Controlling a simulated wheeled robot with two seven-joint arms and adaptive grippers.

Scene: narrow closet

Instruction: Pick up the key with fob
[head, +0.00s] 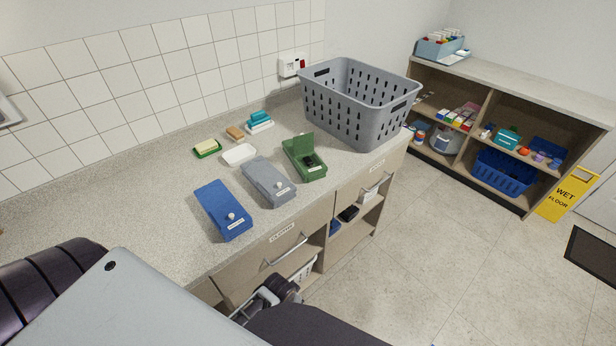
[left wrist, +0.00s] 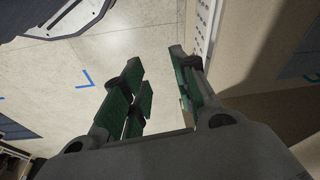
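No key with fob can be made out for certain. An open green box (head: 303,170) stands on the counter with its lid raised. A small dark item (head: 311,161) lies in it, too small to identify. A grey box (head: 268,184) and a blue box (head: 221,212) beside it are closed, each with a round knob and a label.
A grey laundry basket (head: 345,112) stands at the counter's far end. Sponges, soap and a white dish (head: 239,155) lie behind the boxes. Drawers and open shelves are below the counter. A shelf unit (head: 473,93) and yellow wet-floor sign (head: 569,194) stand at right. The floor between is clear.

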